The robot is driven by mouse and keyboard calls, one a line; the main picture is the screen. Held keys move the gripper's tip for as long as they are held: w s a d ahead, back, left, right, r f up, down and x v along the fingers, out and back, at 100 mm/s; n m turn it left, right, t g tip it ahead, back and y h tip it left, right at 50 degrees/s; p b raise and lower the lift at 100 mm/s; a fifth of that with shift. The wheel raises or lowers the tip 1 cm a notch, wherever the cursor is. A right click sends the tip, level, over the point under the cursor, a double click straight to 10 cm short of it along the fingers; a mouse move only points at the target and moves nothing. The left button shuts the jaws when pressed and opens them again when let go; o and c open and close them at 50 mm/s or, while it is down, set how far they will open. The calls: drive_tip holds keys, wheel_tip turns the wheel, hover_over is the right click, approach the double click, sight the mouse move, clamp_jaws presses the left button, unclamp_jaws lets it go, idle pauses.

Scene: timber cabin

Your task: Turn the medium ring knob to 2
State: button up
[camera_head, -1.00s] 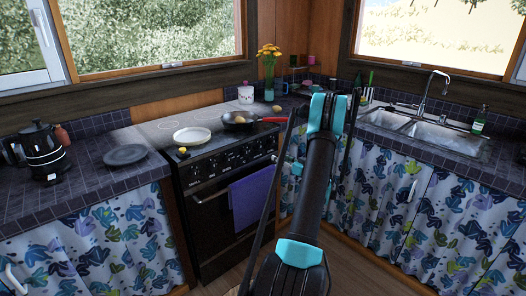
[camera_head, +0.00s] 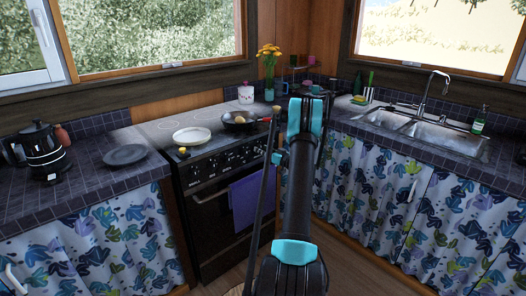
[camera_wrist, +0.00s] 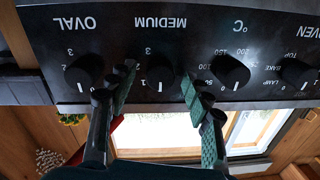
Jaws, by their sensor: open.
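The medium ring knob (camera_wrist: 160,72) is a black round knob on the dark stove panel, under an upside-down MEDIUM label in the wrist view. Its white mark points to the bottom of the picture, near the 1 and away from the 3. My gripper (camera_wrist: 158,84) is open, with one green-padded finger on each side of this knob. I cannot tell whether the pads touch it. In the head view my arm (camera_head: 300,150) stands in front of the stove (camera_head: 205,230), and the fingertips are hidden.
The oval knob (camera_wrist: 84,72) and the temperature knob (camera_wrist: 231,72) flank the medium knob closely. On the stove top are a pan (camera_head: 238,121) and a white plate (camera_head: 192,135). A purple towel (camera_head: 245,200) hangs on the oven door.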

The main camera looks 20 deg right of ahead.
clamp_jaws()
drive_tip(key=shift+m, duration=0.3)
drive_tip(key=m, duration=1.5)
drive_tip(key=shift+t, duration=0.4)
drive_tip(key=shift+m+h, duration=0.5)
drive_tip(key=shift+m, duration=1.9)
